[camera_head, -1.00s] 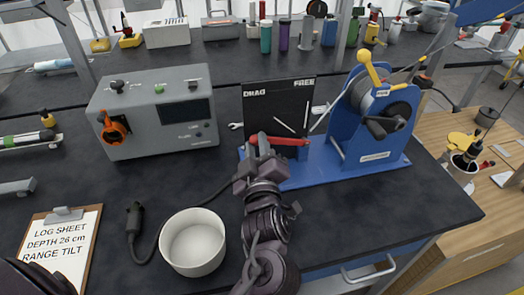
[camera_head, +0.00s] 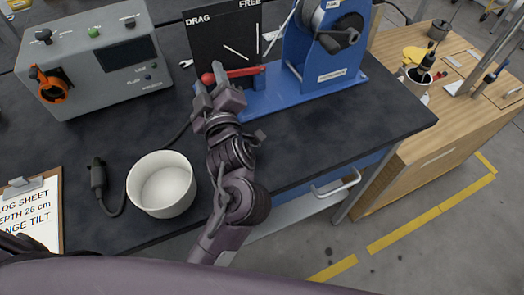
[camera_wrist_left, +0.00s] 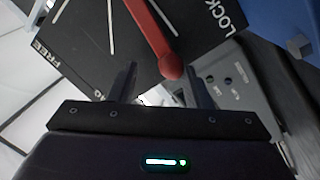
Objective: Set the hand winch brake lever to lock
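The blue hand winch (camera_head: 325,45) stands on a blue base near the table's back edge. Its black panel (camera_head: 225,35) reads DRAG and FREE in the head view; LOCK shows in the wrist view. The red brake lever (camera_head: 245,72) points left, with its round red knob (camera_head: 207,79) at the free end. My left gripper (camera_head: 213,90) is just below the knob. In the left wrist view my left gripper (camera_wrist_left: 165,78) is open, and the lever's knob (camera_wrist_left: 170,66) lies between the fingertips, nearer the right finger. Contact cannot be told. My right gripper is not in view.
A grey control box (camera_head: 95,60) with an orange knob stands to the left. A white bowl (camera_head: 161,184), a black cabled plug (camera_head: 98,178) and a clipboard (camera_head: 45,205) lie in front. The dark table (camera_head: 330,125) is clear right of my arm.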

